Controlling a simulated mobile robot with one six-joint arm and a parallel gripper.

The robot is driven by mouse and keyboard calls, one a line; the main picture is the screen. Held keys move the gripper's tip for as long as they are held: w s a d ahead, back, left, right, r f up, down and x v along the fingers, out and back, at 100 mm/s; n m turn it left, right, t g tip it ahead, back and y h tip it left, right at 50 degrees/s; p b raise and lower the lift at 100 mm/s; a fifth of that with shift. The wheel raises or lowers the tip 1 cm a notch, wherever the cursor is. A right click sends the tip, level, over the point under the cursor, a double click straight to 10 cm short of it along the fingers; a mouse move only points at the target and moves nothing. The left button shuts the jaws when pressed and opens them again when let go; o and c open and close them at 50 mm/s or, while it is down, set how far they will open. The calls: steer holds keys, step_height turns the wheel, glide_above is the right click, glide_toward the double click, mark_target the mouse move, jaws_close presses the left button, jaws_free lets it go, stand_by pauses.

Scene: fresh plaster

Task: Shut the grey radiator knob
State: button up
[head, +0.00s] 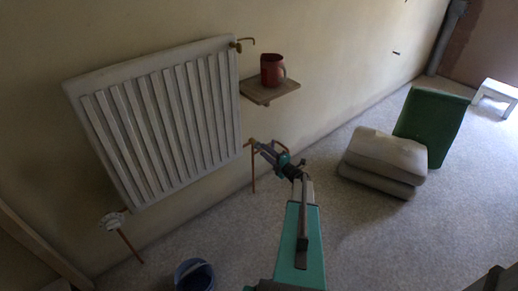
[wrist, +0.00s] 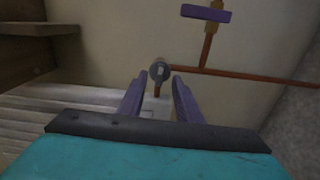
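The grey radiator knob (wrist: 159,70) shows in the wrist view as a small round grey piece with a pale centre, by copper pipes. My gripper (wrist: 160,80) is open. Its two purple fingers point at the knob, one to each side, with a gap between them. I cannot tell whether the fingertips reach past its rim. In the head view my gripper (head: 258,147) is at the lower right corner of the white radiator (head: 165,120). The knob is not clear there, behind my gripper.
A purple handle (wrist: 206,14) sits on a copper pipe close by. A whitish valve (head: 111,220) is at the radiator's lower left. A shelf (head: 270,92) with a red mug (head: 272,70) is above my gripper. A bucket (head: 194,275), cushions (head: 385,155) and green board (head: 430,125) stand on the floor.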

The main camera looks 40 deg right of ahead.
steer(key=s+b, duration=0.1)
steer(key=s, duration=0.8)
steer(key=shift+s+a+b, duration=0.35)
steer(key=shift+w, duration=0.1)
stand_by(0.5)
steer(key=w+a+f+m+g+h+p, duration=0.3)
steer(key=w+a+m+g+h+p, duration=0.3)
steer(key=a+m, duration=0.3)
steer(key=s+a+f+m+g+y+p, duration=0.1)
steer(key=s+a+f+m+g+p, duration=0.15)
steer(key=a, duration=0.55)
steer(key=s+a+f+m+g+y+p, duration=0.1)
steer(key=s+a+f+m+g+p, duration=0.15)
steer(key=a, duration=0.45)
steer(key=s+a+r+m+g+y+p, duration=0.1)
steer(key=s+a+g+p, duration=0.3)
steer(key=s+a, duration=0.9)
steer(key=s+a+r+m+g+y+p, duration=0.1)
steer(key=s+a+r+g+y+p, duration=0.2)
steer(key=s+a+g, duration=0.5)
steer(key=s+a+y+p, duration=0.1)
steer(key=s+a, duration=0.5)
steer(key=a, duration=0.3)
steer(key=shift+a+r+m, duration=0.3)
steer(key=shift+a+m, duration=0.05)
steer(key=shift+m, duration=0.05)
